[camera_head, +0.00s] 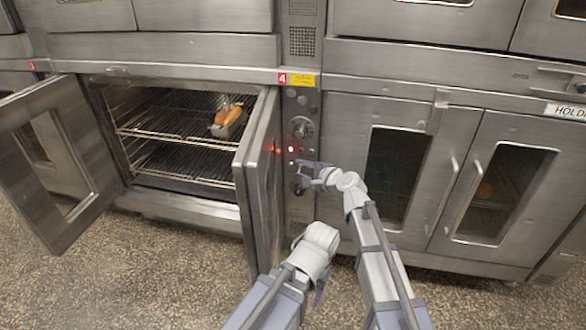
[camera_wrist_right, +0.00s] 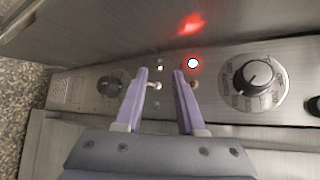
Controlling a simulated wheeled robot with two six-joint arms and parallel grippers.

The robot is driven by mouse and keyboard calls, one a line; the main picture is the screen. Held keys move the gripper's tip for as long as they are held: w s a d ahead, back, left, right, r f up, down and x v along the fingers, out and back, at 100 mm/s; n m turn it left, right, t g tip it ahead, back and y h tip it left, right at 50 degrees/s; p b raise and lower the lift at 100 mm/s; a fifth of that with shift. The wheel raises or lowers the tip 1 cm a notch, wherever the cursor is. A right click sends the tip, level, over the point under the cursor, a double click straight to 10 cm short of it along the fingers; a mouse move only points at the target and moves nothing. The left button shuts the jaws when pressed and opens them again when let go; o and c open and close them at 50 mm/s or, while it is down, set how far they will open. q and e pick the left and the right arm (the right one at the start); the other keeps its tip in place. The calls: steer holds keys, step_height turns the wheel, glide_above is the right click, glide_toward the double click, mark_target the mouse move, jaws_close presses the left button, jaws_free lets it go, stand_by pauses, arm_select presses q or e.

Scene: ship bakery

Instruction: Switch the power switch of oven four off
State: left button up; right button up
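Oven four (camera_head: 190,71) has a red "4" label (camera_head: 283,78) and its control panel (camera_head: 299,215) right of the open doors. A red lamp (camera_head: 291,149) glows on the panel; it also shows in the right wrist view (camera_wrist_right: 193,63). My right gripper (camera_head: 300,169) is at the panel, below the lamp. In the right wrist view its two purple fingers (camera_wrist_right: 161,72) are apart, with a small metal toggle switch (camera_wrist_right: 156,86) showing between them. Contact and switch position cannot be told. My left gripper (camera_head: 319,290) hangs low in front, mostly hidden by its wrist.
The oven's right door (camera_head: 262,160) stands open close to the panel's left side. Its left door (camera_head: 60,160) is open too. A pan with bread (camera_head: 228,118) sits on the upper rack. Knobs (camera_head: 301,128) (camera_wrist_right: 254,78) flank the switch area. A holding cabinet (camera_head: 350,140) stands right.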

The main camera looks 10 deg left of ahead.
mark_target(290, 164)
steer(key=b+x, duration=0.1)
steer(key=x, duration=0.4)
steer(key=shift+w+f, duration=0.15)
steer(key=shift+c, duration=0.4)
jaws_close()
